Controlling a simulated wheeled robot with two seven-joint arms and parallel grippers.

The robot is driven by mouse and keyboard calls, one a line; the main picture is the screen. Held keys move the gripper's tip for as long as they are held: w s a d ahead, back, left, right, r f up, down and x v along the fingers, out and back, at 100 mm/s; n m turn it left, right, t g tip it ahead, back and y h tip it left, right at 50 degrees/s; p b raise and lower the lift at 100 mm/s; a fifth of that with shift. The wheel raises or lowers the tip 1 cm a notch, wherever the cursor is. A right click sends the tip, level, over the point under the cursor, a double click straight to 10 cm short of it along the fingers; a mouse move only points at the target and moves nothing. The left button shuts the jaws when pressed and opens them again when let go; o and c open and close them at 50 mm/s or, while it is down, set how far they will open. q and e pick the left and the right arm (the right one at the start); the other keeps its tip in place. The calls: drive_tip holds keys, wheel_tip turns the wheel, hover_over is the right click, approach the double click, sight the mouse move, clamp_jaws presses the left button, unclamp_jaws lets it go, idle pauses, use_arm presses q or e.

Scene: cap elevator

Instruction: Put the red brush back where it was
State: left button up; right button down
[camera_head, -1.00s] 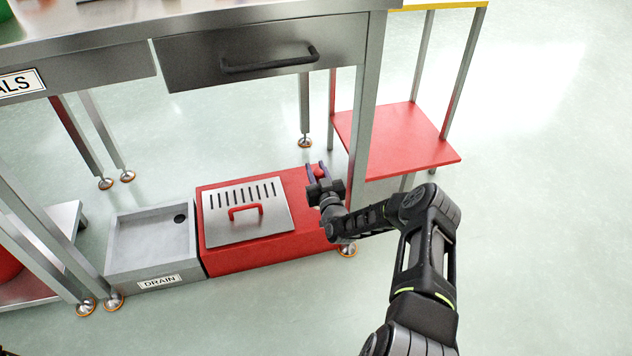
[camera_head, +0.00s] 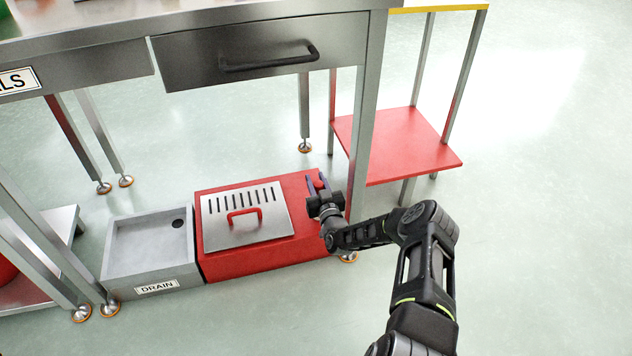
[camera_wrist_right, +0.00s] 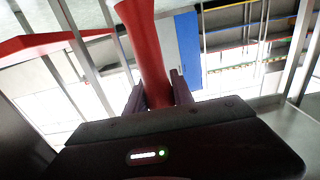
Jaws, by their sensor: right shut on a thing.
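The red brush (camera_wrist_right: 148,55) shows in the right wrist view as a red handle between my two fingers, running up out of the frame. In the head view only a small red piece (camera_head: 319,184) of it shows between the fingertips. My right gripper (camera_head: 317,182) is shut on it, in front of the right end of the red box (camera_head: 265,259) under the steel table. I cannot tell whether the brush touches the box. The brush's far end is hidden. My left gripper is not in view.
A slotted steel lid (camera_head: 220,233) with a red handle covers much of the red box. A grey drain basin (camera_head: 150,243) stands to its left. A table leg (camera_head: 366,130) is close beside my right gripper. A red shelf (camera_head: 395,145) is behind, to the right.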

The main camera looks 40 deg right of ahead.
drive_tip(key=c, duration=1.1)
unclamp_jaws()
drive_tip(key=shift+s+r+p, duration=0.1)
drive_tip(key=shift+s+p, duration=0.05)
drive_tip(key=shift+p, duration=0.15)
drive_tip(key=p+v, duration=0.4)
drive_tip(key=v, duration=0.7)
drive_tip(key=shift+s+a, duration=0.2)
drive_tip(key=shift+s, duration=0.15)
